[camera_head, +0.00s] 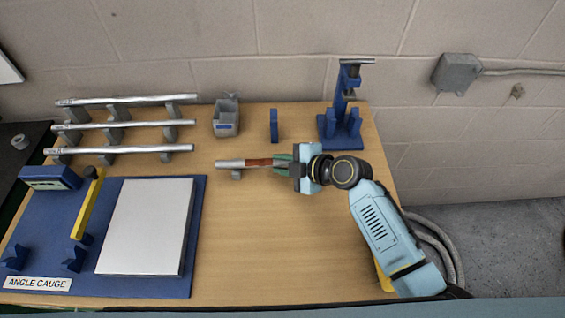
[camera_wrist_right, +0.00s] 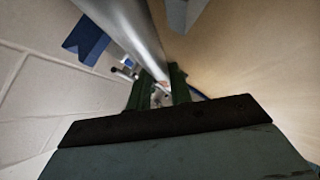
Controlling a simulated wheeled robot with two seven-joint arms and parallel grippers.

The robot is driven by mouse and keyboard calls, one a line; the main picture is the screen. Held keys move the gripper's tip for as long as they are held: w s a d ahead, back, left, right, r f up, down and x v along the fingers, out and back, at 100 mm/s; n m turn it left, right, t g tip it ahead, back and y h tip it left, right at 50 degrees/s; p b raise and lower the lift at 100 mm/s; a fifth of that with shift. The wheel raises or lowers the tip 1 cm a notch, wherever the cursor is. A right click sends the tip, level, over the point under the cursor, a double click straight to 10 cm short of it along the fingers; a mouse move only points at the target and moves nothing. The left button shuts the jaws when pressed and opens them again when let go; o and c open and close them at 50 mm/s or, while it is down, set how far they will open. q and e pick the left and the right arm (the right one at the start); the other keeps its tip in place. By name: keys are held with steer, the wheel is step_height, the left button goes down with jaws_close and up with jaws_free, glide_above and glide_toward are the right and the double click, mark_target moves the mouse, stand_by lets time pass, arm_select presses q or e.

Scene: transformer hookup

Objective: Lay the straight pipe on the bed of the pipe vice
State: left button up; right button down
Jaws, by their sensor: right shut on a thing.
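A silver pipe with a reddish-brown stretch (camera_head: 230,163) lies level over the middle of the table, pointing left out of my right gripper (camera_head: 283,161). The right gripper is shut on it; the pipe also runs between the fingers in the right wrist view (camera_wrist_right: 135,35). A small grey block (camera_head: 236,175) is under its left end; I cannot tell if they touch. The pipe vice (camera_head: 341,138), blue with an upright post, a silver bar on top and blocks at its base, stands at the back right, behind my right gripper. My left gripper is out of view.
Three silver pipes (camera_head: 130,124) lie on a grey rack at the back left. A grey bin (camera_head: 226,120) and a blue upright piece (camera_head: 273,126) stand at the back. The blue angle gauge board (camera_head: 197,240) fills the front left. The front middle of the table (camera_head: 270,245) is clear.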

steer(key=shift+f+b, duration=0.4)
steer(key=shift+b, duration=0.2)
steer(key=c, duration=1.3)
jaws_free()
steer(key=shift+o, duration=0.2)
steer(key=shift+r+p, duration=0.55)
steer(key=shift+p, duration=0.15)
steer(key=v, duration=1.2)
steer(key=shift+f, duration=0.15)
